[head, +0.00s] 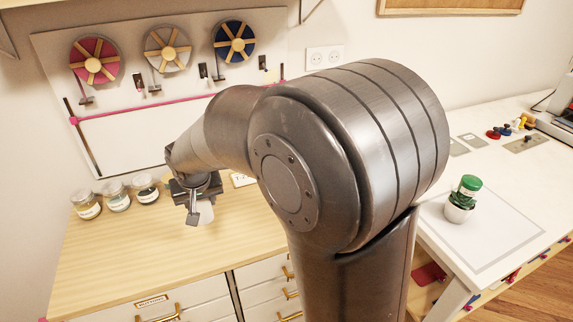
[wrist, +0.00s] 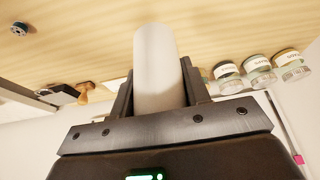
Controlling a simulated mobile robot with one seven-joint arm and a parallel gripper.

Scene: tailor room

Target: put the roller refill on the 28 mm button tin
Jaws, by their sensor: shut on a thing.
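A pale, smooth cylinder, seemingly the roller refill (wrist: 157,65), is clamped between my gripper's two dark fingers (wrist: 157,90). In the head view my gripper (head: 196,208) is over the wooden counter, to the right of three labelled round containers, with the refill (head: 207,214) partly hidden behind a finger. These containers, which look like the button tins, are the left (head: 87,206), middle (head: 117,196) and right (head: 146,188) ones, set in a row. I cannot read which is 28 mm. They also show in the wrist view, at the right (wrist: 257,70).
The wooden counter (head: 120,255) is clear in front of the containers. My arm hides much of the centre.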

